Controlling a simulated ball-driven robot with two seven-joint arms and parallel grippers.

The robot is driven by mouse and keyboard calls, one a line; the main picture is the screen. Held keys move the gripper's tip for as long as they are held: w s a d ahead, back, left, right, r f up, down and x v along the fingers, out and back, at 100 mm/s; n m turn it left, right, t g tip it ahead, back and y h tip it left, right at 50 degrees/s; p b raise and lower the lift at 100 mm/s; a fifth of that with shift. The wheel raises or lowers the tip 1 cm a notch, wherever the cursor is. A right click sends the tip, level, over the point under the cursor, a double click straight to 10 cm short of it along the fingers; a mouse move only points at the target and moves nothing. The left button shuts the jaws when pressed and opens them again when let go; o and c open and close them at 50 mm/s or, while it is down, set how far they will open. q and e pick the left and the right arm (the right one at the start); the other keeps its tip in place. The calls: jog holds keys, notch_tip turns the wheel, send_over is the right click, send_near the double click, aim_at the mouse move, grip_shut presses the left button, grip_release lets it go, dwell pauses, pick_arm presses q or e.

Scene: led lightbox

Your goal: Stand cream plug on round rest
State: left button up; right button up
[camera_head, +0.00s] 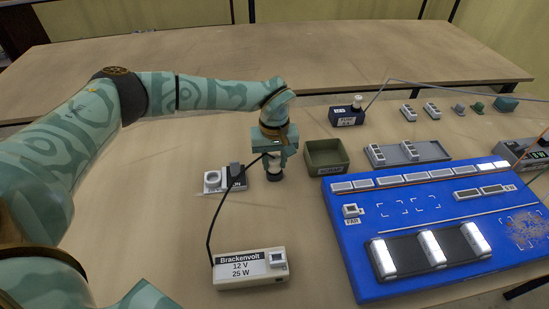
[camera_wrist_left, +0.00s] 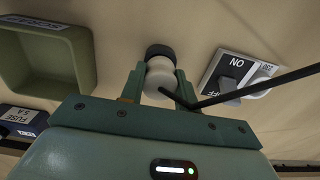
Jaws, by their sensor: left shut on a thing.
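The cream plug (camera_head: 275,164) is between the fingers of my left gripper (camera_head: 274,158), which is shut on it. In the left wrist view, the plug (camera_wrist_left: 161,74) shows between the two fingers (camera_wrist_left: 158,88), with a black cable coming off its near end. A dark round piece, seemingly the round rest (camera_head: 274,177), is directly below the plug over the table. It also shows at the plug's far end in the left wrist view (camera_wrist_left: 158,50). I cannot tell whether plug and rest touch. My right gripper is not in view.
An ON/OFF switch block (camera_head: 236,177) stands just left of the gripper, and a green open bin (camera_head: 327,157) just right. The cable runs to the Brackenvolt supply box (camera_head: 249,268) in front. A large blue board (camera_head: 350,240) fills the right side.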

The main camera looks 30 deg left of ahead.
pick_arm(q)
jog(key=shift+f, duration=0.4)
jog(key=o, duration=1.2)
jog(key=shift+o, duration=0.2)
notch_tip(320, 180, up, 8)
jog(key=p, duration=0.5)
jog(key=shift+r+p, duration=0.15)
jog(key=shift+p, duration=0.2)
jog(key=shift+f, duration=0.2)
